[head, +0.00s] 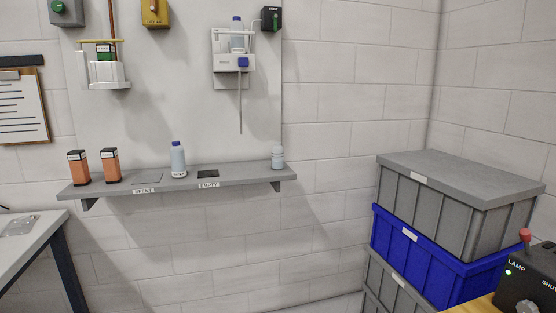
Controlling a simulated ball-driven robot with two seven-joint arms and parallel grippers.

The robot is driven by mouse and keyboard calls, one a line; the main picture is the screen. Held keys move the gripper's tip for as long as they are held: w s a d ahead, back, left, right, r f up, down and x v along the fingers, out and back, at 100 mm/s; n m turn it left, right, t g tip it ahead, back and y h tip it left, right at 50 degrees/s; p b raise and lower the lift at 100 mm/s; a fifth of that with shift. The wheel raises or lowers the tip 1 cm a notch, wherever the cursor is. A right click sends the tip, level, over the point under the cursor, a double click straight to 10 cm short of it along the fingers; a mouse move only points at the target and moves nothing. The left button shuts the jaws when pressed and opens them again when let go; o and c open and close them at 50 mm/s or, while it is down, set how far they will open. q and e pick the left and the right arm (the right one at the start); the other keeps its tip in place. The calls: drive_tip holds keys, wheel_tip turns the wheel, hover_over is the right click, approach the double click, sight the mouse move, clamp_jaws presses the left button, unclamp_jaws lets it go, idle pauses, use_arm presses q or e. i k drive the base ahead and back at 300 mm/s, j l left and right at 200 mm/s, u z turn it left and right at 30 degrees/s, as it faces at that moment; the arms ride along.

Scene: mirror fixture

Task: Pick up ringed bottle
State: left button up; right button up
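Two pale blue bottles stand upright on the grey wall shelf (225,178). The taller bottle (178,160) has a blue cap and a white band with dark marks near its base; it stands between the SPENT and EMPTY labels. The shorter bottle (278,157) stands at the shelf's right end, with a pale cap and what looks like a ring around its upper body. A third blue-capped bottle (237,36) sits in a white wall-mounted holder (233,66). Which one is the ringed bottle is too small to tell for sure. Neither of my grippers is in view.
Two orange, dark-topped containers (110,165) stand at the shelf's left. A dark square (208,174) lies above the EMPTY label. Stacked grey and blue crates (440,245) stand at right, a lamp control box (530,280) at lower right, a table (25,240) at lower left.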

sight(277, 151)
drive_tip(key=i, duration=1.4)
